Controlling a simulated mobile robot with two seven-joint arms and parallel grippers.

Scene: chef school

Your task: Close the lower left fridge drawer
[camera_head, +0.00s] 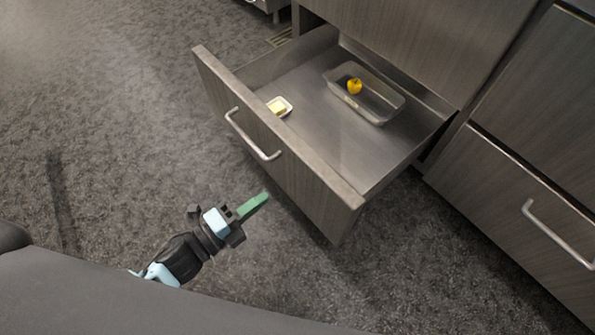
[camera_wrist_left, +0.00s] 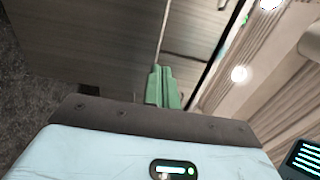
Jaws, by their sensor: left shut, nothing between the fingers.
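The lower left fridge drawer (camera_head: 283,140) is pulled out in the head view. It has a wood-grain front with a silver bar handle (camera_head: 250,135). Inside lie a clear rectangular container (camera_head: 385,104) holding a yellow item (camera_head: 354,86), and a small white dish (camera_head: 286,111) with a yellow block (camera_head: 277,106). My left gripper (camera_head: 265,195) has green fingers, shut and empty, in front of the drawer front and below its handle, apparently apart from it. The fingers also show in the left wrist view (camera_wrist_left: 162,88), pointing toward wood-grain panels. My right gripper is not in view.
A shut drawer (camera_head: 510,205) with a silver handle (camera_head: 555,232) is to the right. A wood-grain panel (camera_head: 430,40) stands above the open drawer. Grey speckled floor (camera_head: 110,120) is clear to the left of the drawer.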

